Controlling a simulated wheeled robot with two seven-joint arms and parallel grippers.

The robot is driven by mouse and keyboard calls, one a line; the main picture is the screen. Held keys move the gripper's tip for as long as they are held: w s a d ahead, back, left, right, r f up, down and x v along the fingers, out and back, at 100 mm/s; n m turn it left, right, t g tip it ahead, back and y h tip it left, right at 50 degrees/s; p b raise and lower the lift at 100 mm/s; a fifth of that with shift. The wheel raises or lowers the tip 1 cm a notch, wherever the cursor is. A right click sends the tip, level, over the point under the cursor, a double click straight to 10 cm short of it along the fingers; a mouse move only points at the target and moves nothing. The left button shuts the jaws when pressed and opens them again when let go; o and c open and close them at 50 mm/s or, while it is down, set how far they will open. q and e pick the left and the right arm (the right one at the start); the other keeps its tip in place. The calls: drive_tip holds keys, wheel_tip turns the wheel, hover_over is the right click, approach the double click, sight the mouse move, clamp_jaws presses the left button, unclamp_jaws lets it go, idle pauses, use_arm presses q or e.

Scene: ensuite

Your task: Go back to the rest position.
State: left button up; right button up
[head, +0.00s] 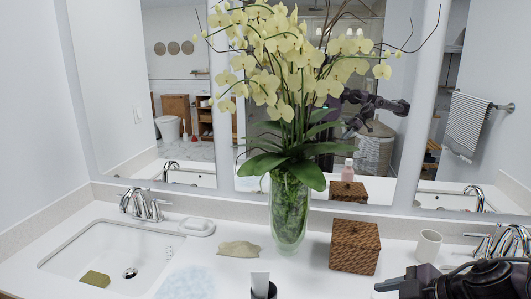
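My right gripper (385,286) is at the bottom right, low over the front of the white counter (215,262). It points left, in front of the wicker box (355,246). Its lower part is cut off by the picture edge, and I cannot tell whether its fingers are open or shut. No held object shows at its tips. My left gripper is not in view. A dark arm of mine is reflected in the mirror (372,104), behind the flowers.
A glass vase (289,215) with tall orchids stands mid-counter. A white cup (428,246) and faucet (505,243) are near my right arm. A dark holder with a white tube (260,281) is in front. The sink (110,250) holds a yellowish sponge (95,279).

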drive_tip(key=w+a+f+m+t+h, duration=0.1)
drive_tip(key=a+f+m+t+h, duration=0.25)
drive_tip(key=f+m+t, duration=0.35)
drive_tip(key=s+f+m+g+h, duration=0.2)
drive_tip(key=s+f+m+g, duration=0.4)
drive_tip(key=s+f+g, duration=0.7)
drive_tip(key=s+f+t+b, duration=0.25)
drive_tip(key=f+b, duration=0.35)
drive_tip(key=f, duration=2.7)
drive_tip(key=s+d+f+g+b, duration=0.1)
drive_tip(key=s+f+b, duration=0.1)
drive_tip(key=s+f, duration=0.8)
drive_tip(key=s+d+f+g+b, duration=0.1)
drive_tip(key=s+d+f+b, duration=0.1)
drive_tip(key=s+f, duration=0.8)
wheel_tip(320, 180, down, 3)
drive_tip(key=shift+s+n+h, duration=0.2)
drive_tip(key=shift+n+h, duration=0.15)
drive_tip(key=shift+n, duration=0.05)
